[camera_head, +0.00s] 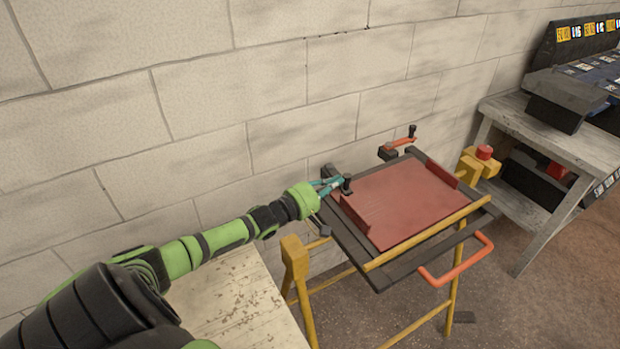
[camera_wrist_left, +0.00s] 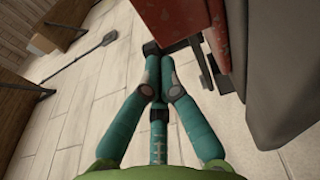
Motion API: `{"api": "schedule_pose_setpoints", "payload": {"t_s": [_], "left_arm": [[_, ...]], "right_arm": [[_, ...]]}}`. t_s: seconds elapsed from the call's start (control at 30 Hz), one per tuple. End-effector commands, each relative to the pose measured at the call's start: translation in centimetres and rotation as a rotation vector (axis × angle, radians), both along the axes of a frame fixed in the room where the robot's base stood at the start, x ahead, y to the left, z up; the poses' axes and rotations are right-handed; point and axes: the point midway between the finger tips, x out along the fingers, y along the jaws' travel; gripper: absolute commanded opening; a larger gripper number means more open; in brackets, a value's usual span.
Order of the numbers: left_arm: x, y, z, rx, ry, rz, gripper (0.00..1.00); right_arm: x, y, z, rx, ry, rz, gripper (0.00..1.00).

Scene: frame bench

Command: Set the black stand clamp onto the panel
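The red panel (camera_head: 405,200) lies on a dark bench frame in the head view, with raised strips along its left and right sides. Its red face also shows in the left wrist view (camera_wrist_left: 219,32). My left gripper (camera_head: 331,186) is at the panel's far left corner. Its teal fingers are closed in on the black stand clamp (camera_head: 347,185), which sits at the fingertips. In the left wrist view the fingertips (camera_wrist_left: 159,65) nearly meet, with a black part of the clamp (camera_wrist_left: 151,48) just beyond them. Whether the clamp touches the panel cannot be told. My right gripper is not in view.
A clamp with an orange handle (camera_head: 399,143) stands at the frame's back edge. The yellow-legged frame (camera_head: 295,260) has an orange handle (camera_head: 458,268) in front. A brick wall is close behind. A worn pale table (camera_head: 235,305) is at front left; a grey workbench (camera_head: 545,135) is at right.

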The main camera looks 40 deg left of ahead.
Motion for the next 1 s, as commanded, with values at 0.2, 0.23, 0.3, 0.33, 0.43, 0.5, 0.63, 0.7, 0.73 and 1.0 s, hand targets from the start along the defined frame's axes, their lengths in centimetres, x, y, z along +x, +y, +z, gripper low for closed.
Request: {"api": "schedule_pose_setpoints", "payload": {"t_s": [0.2,0.23,0.3,0.33,0.43,0.5,0.63,0.7,0.73,1.0], "left_arm": [[0.5,-0.5,0.0,-0.001,-0.001,-0.001,0.0],[0.5,-0.6,0.0,-0.001,-0.001,-0.001,0.0],[0.5,-0.6,0.0,-0.001,-0.001,0.0,0.0],[0.6,-0.6,0.0,-0.001,0.0,0.0,0.0],[0.6,-0.7,0.0,-0.001,0.0,0.0,0.0],[0.6,-0.7,0.0,-0.001,0.0,0.0,0.0],[0.6,-0.6,0.0,-0.001,0.0,0.0,0.0],[0.6,-0.6,0.0,-0.001,0.0,0.0,0.0],[0.6,-0.6,0.0,-0.001,0.0,0.0,0.0],[-1.2,-0.3,-0.2,0.0,0.003,-0.001,0.0]], "right_arm": [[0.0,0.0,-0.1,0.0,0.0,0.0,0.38],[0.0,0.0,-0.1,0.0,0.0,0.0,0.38],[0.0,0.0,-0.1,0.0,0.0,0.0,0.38],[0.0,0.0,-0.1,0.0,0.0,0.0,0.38],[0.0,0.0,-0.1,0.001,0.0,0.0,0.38],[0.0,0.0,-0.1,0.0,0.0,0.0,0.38],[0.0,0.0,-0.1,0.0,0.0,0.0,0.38],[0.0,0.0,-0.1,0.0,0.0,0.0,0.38],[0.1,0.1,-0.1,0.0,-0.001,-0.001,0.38],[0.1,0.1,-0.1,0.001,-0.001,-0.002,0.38]]}}
